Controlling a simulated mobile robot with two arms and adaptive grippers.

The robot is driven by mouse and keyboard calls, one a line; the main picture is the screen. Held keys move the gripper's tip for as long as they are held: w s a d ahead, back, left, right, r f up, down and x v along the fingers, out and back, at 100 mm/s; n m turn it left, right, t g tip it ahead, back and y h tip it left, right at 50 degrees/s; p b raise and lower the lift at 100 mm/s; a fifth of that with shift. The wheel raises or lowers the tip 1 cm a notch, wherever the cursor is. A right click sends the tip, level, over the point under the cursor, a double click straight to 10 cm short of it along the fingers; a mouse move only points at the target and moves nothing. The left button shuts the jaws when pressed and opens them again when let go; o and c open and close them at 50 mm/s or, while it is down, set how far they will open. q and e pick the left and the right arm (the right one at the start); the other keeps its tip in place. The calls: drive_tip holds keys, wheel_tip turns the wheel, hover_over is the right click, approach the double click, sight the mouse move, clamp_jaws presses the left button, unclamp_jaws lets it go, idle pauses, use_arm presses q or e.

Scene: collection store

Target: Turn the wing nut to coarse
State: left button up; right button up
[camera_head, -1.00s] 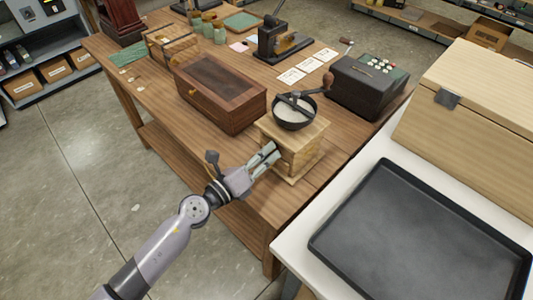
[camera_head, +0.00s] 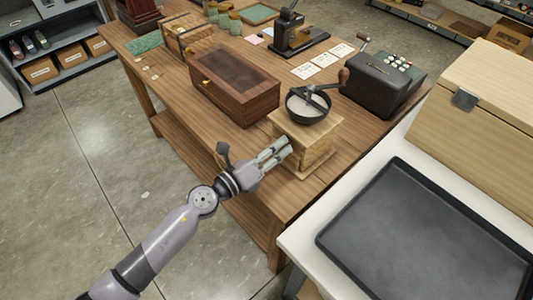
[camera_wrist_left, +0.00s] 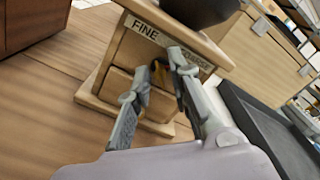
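The coffee grinder (camera_head: 304,138) is a light wooden box with a black bowl and crank on top, standing at the near corner of the brown table. In the left wrist view its front (camera_wrist_left: 130,52) carries a FINE label on the left and a COARSE label on the right, above a drawer. A small brass-coloured piece, seemingly the wing nut (camera_wrist_left: 157,70), shows between the labels, partly hidden by a finger. My left gripper (camera_head: 284,146) is at this front, its fingers apart on either side of the brass piece. I cannot tell whether they touch it. My right gripper is out of view.
A dark wooden case (camera_head: 235,82) stands behind and left of the grinder on the table (camera_head: 190,100). A black keyed machine (camera_head: 382,82) stands to its right. A black tray (camera_head: 420,235) and a pale wooden box (camera_head: 490,110) occupy the white surface at right.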

use_arm(q)
drive_tip(key=v, duration=1.1)
drive_tip(key=shift+s+a, duration=0.25)
drive_tip(key=shift+a, duration=0.05)
